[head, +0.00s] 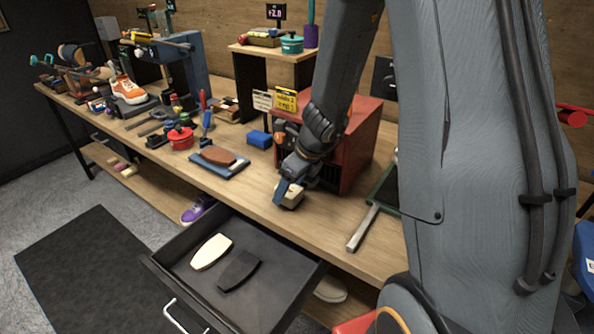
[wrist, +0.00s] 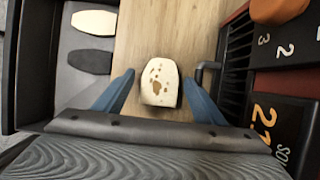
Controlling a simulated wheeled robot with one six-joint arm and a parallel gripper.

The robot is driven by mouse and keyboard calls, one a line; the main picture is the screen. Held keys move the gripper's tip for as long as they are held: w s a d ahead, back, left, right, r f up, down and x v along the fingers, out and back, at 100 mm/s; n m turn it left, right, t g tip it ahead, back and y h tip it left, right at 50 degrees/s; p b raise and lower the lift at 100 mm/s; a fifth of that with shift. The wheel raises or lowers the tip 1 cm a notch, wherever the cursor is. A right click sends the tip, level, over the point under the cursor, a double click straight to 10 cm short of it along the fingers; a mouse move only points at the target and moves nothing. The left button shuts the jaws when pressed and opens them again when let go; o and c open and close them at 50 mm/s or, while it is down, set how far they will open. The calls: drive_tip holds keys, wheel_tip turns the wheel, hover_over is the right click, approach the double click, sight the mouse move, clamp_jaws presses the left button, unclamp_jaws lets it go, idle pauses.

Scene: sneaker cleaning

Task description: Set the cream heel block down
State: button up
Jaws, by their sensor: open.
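The cream heel block (wrist: 159,82) rests on the bare wooden bench top, with brown spots on its upper face. It also shows in the head view (head: 291,196), partly hidden by my gripper. My gripper (wrist: 160,84) is open, with one blue finger on each side of the block. Gaps of wood show between each finger and the block. In the head view my gripper (head: 284,192) is low over the bench's front edge.
An open drawer (head: 190,273) below the bench holds a cream sole piece (head: 211,252) and a dark one (head: 239,270). A red cabinet (head: 358,140) stands close behind my gripper. A metal bar (head: 363,228) lies to the right.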

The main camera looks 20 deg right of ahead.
drive_tip(key=p+v, duration=0.3)
drive_tip(key=v, duration=0.7)
drive_tip(key=s+a+r+n+g+h, duration=0.1)
drive_tip(key=s+n, duration=0.6)
drive_tip(key=n, duration=0.7)
drive_tip(key=s+a+r+n+g+h, duration=0.1)
drive_tip(key=s+n, duration=0.5)
drive_tip(key=n, duration=0.8)
drive_tip(key=shift+s+a+n+h, duration=0.3)
drive_tip(key=shift+s+n, duration=0.1)
drive_tip(key=shift+f+b, duration=0.75)
drive_tip(key=shift+b, duration=0.05)
